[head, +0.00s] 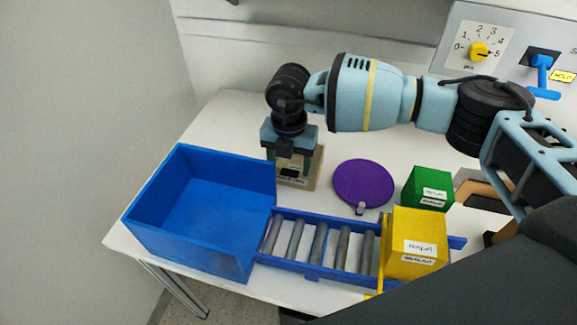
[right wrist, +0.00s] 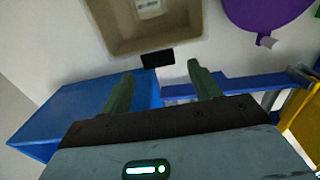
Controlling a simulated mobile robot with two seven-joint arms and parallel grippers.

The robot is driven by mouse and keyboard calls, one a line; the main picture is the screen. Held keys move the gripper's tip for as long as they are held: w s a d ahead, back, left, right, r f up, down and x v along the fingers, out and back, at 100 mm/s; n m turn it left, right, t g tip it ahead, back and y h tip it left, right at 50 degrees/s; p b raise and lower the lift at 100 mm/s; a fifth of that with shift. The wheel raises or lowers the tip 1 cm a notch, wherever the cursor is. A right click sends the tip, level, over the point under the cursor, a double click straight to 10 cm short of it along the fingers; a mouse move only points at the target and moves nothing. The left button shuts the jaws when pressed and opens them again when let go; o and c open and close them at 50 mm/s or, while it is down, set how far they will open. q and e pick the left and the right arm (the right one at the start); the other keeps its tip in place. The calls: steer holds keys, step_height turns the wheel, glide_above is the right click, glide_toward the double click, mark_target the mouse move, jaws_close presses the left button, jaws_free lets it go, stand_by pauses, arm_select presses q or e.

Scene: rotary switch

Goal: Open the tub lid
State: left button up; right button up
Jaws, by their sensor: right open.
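The tan tub (head: 316,172) stands on the white table, partly hidden under my right gripper (head: 290,164) in the head view. My left gripper is not in view.
A blue bin (head: 207,212) stands left, beside a blue roller conveyor (head: 318,247) bearing a yellow box (head: 418,238). A purple disc (head: 362,181) and green box (head: 427,188) lie right of the tub. A dial panel (head: 478,50) is behind.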

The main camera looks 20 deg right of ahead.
steer(key=shift+f, duration=0.95)
steer(key=shift+r, duration=0.1)
jaws_close()
